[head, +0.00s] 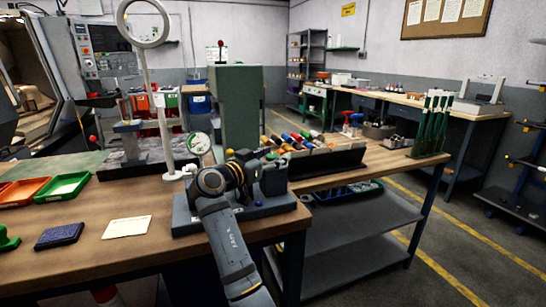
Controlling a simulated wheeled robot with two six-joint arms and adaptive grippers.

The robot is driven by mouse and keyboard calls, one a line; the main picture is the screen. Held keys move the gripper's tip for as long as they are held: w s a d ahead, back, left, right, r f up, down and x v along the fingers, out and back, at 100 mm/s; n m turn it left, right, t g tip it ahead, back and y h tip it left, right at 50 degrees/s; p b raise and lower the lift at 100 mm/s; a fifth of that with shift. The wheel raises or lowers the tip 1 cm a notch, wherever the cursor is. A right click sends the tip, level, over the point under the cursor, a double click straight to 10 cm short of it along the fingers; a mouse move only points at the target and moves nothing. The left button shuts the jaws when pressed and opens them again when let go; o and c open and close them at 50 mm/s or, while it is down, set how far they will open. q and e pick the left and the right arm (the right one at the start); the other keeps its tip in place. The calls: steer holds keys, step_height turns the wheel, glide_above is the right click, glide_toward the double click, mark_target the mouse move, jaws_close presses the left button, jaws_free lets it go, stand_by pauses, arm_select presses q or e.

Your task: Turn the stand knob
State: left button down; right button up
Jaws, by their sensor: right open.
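A dial gauge (199,143) with a white face stands above a grey stand base (190,222) near the front edge of the wooden bench. My right arm reaches up from the bottom of the head view and over this base. My right gripper (266,162) is open, above the right part of the base and right of the gauge. A dark grey block (273,182) sits on the base just below and right of the gripper. I cannot make out the stand knob; my gripper and wrist cover part of the stand. My left gripper is not in view.
A tall green column (235,105) rises behind the stand. A white ring lamp (146,24) on a pole stands left. A rack of coloured-handled tools (320,160) lies right. Orange and green trays (62,187), a dark blue pad (59,236) and a white card (127,227) lie left.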

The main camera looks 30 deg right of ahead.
mark_target(273, 155)
step_height(273, 155, up, 10)
stand_by(0.3)
stand_by(0.4)
